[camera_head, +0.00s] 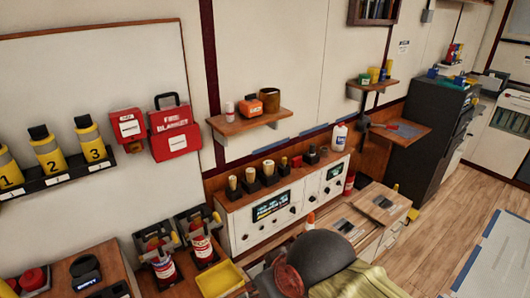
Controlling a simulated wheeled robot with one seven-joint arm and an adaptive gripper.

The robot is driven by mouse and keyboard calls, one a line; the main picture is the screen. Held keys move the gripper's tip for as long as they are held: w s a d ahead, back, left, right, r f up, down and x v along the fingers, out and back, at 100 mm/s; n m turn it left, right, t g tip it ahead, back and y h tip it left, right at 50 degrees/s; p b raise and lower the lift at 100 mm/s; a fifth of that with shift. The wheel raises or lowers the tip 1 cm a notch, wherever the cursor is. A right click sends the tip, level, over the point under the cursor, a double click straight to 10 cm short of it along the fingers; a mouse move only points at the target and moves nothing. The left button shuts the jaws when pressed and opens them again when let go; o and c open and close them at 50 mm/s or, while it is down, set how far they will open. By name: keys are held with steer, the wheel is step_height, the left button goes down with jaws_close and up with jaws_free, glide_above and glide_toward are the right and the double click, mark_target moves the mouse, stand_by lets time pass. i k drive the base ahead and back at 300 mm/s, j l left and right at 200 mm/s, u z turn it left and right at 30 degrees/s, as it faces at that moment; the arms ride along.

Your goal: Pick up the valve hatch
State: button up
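I cannot tell for sure which object is the valve hatch. A dark grey rounded object (328,252) shows at the bottom centre, and a red round part (289,281) is in front of its left side. Both run close to the lower picture edge, so their full shape is hidden. My gripper is not in view.
A white control console (240,226) stands along the wall. A wooden wall shelf (245,130) is above it. Red cases (174,128) hang on the wall. Wooden floor (455,215) is clear at right.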

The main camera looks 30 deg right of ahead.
mark_target(382, 204)
steer(key=i+l+u, duration=0.1)
steer(key=l, duration=1.05)
steer(key=l+u, duration=0.15)
steer(key=l, duration=2.3)
steer(key=i+l, duration=0.1)
steer(key=l, duration=2.5)
steer(key=i+z, duration=0.05)
